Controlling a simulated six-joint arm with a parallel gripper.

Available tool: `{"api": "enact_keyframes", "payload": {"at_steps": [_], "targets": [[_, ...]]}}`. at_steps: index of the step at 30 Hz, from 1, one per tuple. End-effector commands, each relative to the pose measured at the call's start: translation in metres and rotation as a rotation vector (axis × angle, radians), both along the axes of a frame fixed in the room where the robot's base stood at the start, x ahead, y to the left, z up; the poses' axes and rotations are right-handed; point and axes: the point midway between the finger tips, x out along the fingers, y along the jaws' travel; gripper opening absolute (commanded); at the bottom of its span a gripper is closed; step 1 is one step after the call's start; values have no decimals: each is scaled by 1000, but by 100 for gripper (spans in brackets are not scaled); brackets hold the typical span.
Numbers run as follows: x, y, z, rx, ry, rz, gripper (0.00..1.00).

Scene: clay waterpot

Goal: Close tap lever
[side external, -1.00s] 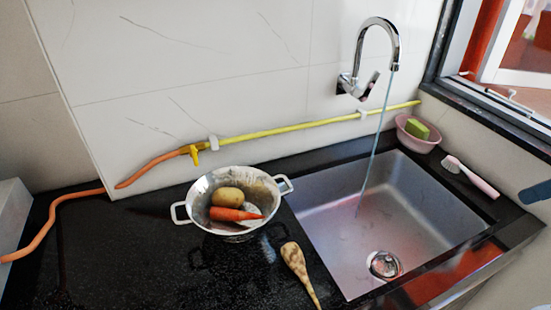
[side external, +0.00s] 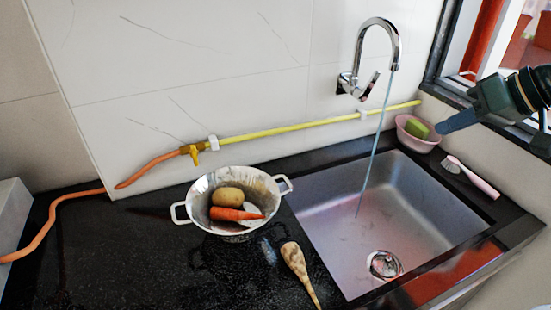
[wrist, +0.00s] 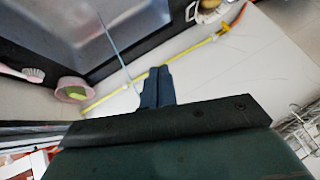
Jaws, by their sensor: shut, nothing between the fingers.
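The chrome tap (side external: 378,45) is on the tiled wall above the sink, with a thin stream of water running from its spout into the basin. My gripper (side external: 442,128) enters from the right, over the pink bowl's side of the sink, apart from the lever. In the wrist view the fingers of my gripper (wrist: 157,72) are together and empty. The water stream (wrist: 118,50) shows there beyond the fingers; I cannot make out the lever in that view.
A pink bowl (side external: 407,137) with a green sponge stands at the sink's back right corner, beside a brush (side external: 470,177). A yellow hose (side external: 290,127) runs along the wall below the tap. A colander (side external: 198,196) with vegetables stands left of the sink. A window is at the right.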

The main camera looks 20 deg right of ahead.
Motion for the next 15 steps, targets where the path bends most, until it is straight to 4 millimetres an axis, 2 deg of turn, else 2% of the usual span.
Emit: {"api": "enact_keyframes", "payload": {"at_steps": [3,10,15], "targets": [[28,-1,-5,100,-17,-26,0],[77,-6,-13,311,-60,-86,0],[110,-18,-19,482,-92,-150,0]]}}
